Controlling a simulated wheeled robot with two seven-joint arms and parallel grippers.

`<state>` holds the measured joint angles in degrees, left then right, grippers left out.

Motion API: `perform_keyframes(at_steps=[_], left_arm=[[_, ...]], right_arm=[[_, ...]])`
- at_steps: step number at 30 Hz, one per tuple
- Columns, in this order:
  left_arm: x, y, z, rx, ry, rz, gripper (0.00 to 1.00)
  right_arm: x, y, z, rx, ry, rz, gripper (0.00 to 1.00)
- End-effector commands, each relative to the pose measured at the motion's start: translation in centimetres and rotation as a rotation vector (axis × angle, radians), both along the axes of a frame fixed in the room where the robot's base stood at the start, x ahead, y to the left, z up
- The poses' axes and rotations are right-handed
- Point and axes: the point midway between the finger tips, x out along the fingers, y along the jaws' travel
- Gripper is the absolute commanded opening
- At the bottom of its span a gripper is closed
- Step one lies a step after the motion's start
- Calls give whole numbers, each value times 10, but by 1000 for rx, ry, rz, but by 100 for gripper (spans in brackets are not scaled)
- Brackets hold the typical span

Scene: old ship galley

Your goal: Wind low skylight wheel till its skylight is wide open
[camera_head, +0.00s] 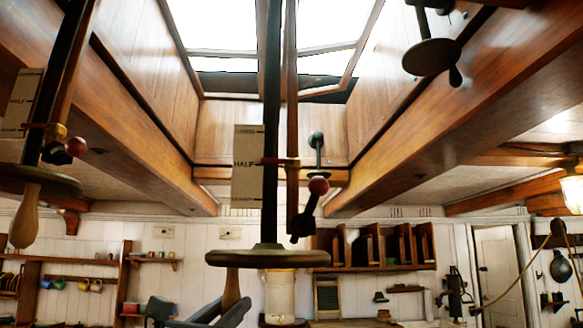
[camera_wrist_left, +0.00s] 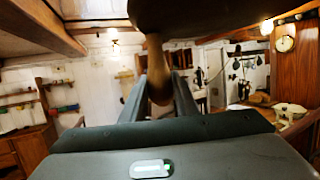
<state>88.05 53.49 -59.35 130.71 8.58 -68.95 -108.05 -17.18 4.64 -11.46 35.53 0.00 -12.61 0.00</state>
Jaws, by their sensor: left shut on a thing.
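The low skylight wheel (camera_head: 267,258) is a dark disc at the foot of a dark vertical shaft in the middle of the head view. Its wooden handle (camera_head: 231,289) hangs below the rim. My left gripper (camera_head: 212,312) is shut on this handle, which also shows between its fingers in the wrist view (camera_wrist_left: 155,62). A card (camera_head: 247,168) marked HALF stands beside the shaft, with a brass-coloured arm about level with that word. The skylight (camera_head: 310,64) overhead has framed panes; the right one looks tilted, with a dark gap below. My right gripper is out of view.
A second wheel (camera_head: 38,181) with a wooden handle hangs at the left, and another (camera_head: 431,57) at the upper right. Long wooden beams (camera_head: 440,125) run along both sides. A shelf rack (camera_head: 375,248) is on the back wall.

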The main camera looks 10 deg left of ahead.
Motion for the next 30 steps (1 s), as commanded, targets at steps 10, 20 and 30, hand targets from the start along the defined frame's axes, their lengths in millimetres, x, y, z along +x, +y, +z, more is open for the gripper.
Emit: perform_keyframes(at_steps=[10, 20, 30], left_arm=[[-4, 1, 1, 0, -1, 0, 4], [-49, 3, 1, 1, -1, -4, 4], [-57, 3, 0, 1, 0, -3, 4]], right_arm=[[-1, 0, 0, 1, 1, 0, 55], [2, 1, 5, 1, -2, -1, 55], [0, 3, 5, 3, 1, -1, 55]])
